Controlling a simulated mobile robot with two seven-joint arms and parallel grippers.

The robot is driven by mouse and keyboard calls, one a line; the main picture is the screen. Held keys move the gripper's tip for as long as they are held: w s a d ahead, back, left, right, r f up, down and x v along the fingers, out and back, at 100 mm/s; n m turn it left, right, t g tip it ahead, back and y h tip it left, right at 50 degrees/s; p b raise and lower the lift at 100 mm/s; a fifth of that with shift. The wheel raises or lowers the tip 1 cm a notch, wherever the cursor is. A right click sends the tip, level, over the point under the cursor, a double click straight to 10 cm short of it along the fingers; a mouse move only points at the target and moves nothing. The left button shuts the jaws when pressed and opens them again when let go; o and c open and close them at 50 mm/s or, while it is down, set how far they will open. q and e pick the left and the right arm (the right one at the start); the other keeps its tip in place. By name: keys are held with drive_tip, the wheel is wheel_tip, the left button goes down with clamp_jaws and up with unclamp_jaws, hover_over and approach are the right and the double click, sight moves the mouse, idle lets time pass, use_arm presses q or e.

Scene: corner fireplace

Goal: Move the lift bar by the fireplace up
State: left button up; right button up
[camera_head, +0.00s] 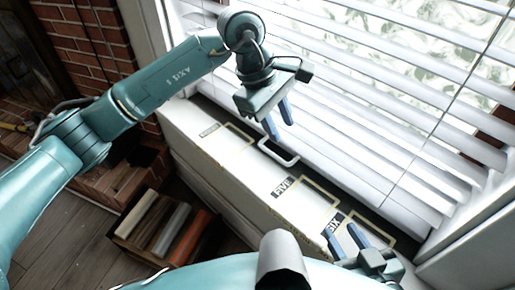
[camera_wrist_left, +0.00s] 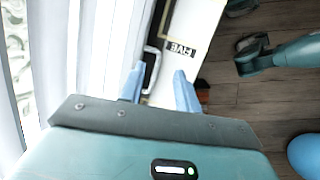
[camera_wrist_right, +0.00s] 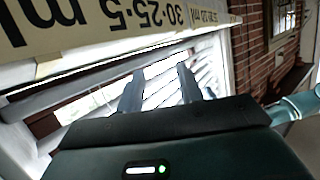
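The lift bar appears to be the white U-shaped handle (camera_head: 278,153) at the bottom edge of the white window blinds (camera_head: 330,120), just above the sill. It also shows in the left wrist view (camera_wrist_left: 150,68), ahead of the fingers and nearer the left one. My left gripper (camera_head: 279,119) is open and empty, pointing down just above the handle; I see no clear contact. My right gripper (camera_head: 344,235) is open and empty over the right end of the sill, by the label SIX. It also shows open in the right wrist view (camera_wrist_right: 159,73), with blind slats behind it.
The white sill (camera_head: 240,165) carries framed labels, including FIVE (camera_head: 283,187). A wooden box (camera_head: 160,228) with several coloured pieces stands on the floor below. The brick fireplace (camera_head: 90,50) is at the left. A thin cord (camera_head: 430,130) hangs before the blinds.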

sight(264, 147)
use_arm(q)
drive_tip(key=w+a+t+y, duration=0.2)
drive_tip(key=w+a+y, duration=0.1)
drive_tip(key=w+a, duration=0.15)
drive_tip(key=f, duration=0.4)
drive_tip(key=d+f+b, duration=0.1)
drive_tip(key=f, duration=0.6)
drive_tip(key=shift+w+d+f+b, duration=0.25)
drive_tip(key=shift+w+f+b, duration=0.1)
drive_tip(key=shift+w, duration=0.05)
drive_tip(key=shift+c, duration=0.2)
clamp_jaws()
